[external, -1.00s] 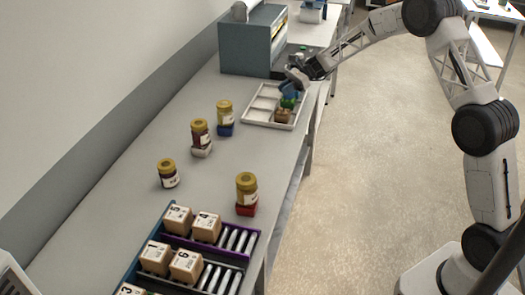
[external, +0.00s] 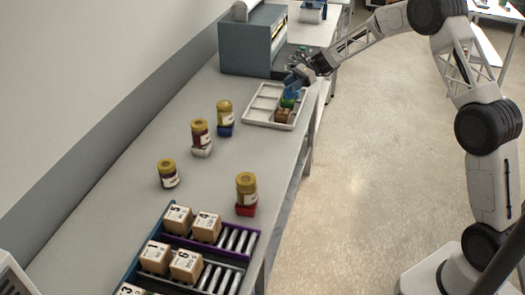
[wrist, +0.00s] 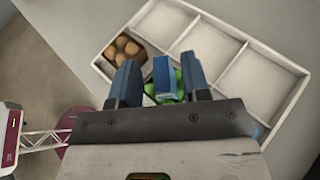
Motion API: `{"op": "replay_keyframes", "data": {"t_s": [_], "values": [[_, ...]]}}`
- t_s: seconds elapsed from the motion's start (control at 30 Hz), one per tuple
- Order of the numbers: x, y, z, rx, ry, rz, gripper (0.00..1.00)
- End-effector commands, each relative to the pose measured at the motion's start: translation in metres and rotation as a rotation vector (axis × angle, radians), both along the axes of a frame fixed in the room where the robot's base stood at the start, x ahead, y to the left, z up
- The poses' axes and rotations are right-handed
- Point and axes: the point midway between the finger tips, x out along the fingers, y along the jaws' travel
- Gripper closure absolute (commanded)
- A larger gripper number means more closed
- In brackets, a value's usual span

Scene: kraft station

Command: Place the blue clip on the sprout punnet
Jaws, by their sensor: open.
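The blue clip (wrist: 166,76) shows in the wrist view between my two fingers, with a gap on each side. It sits over the sprout punnet (wrist: 178,92), whose green contents show around it. It appears to rest on the punnet, but its lower edge is hidden by my gripper. My gripper (wrist: 160,78) is open around the clip. In the external view my gripper (external: 294,80) is just above the green punnet (external: 289,102), in the tray's right column; blue parts there cannot be told apart as clip or fingers.
The white compartment tray (external: 262,90) has empty compartments on its left. A punnet of brown round items (wrist: 124,48) lies beside the sprouts. A blue-grey cabinet (external: 246,48) stands behind the tray. Several jars and a rack of boxes stand nearer on the table.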

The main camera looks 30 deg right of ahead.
Motion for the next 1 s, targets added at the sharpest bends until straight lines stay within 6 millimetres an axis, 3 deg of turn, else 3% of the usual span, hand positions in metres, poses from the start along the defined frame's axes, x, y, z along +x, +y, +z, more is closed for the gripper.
{"op": "replay_keyframes", "data": {"t_s": [0.3, 0.5, 1.0], "values": [[0.000, -0.049, 0.021, -0.001, -0.002, -0.001, 0.57], [0.000, -0.071, 0.030, 0.000, -0.001, -0.001, 0.57], [0.000, -0.080, 0.033, 0.000, -0.001, 0.000, 0.57]]}}
